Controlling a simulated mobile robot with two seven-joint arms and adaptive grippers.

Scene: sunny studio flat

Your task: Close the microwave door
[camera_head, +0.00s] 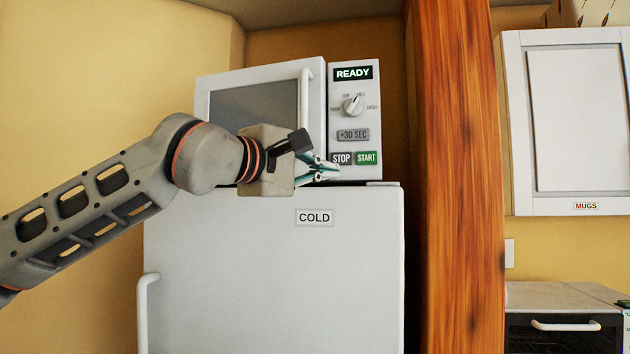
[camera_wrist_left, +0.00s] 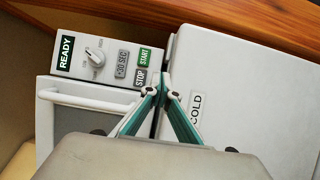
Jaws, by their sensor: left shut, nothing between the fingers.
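The white microwave (camera_head: 354,120) stands on top of a white fridge. Its door (camera_head: 228,76), with a dark window and a vertical handle (camera_head: 305,100) at the right edge, looks slightly ajar: its top edge slants against the control panel. The door also shows in the left wrist view (camera_wrist_left: 45,120), with its handle (camera_wrist_left: 95,102). My left gripper (camera_head: 328,171) is shut and empty in front of the door's lower right corner and the STOP button; it hides part of the door. Its fingertips meet below the panel in the left wrist view (camera_wrist_left: 163,88). My right gripper is not in view.
The fridge (camera_head: 290,270), labelled COLD, fills the space below the microwave. A wooden post (camera_head: 455,180) stands close on the right. A MUGS cabinet (camera_head: 575,120) hangs beyond it. A yellow wall is at the left.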

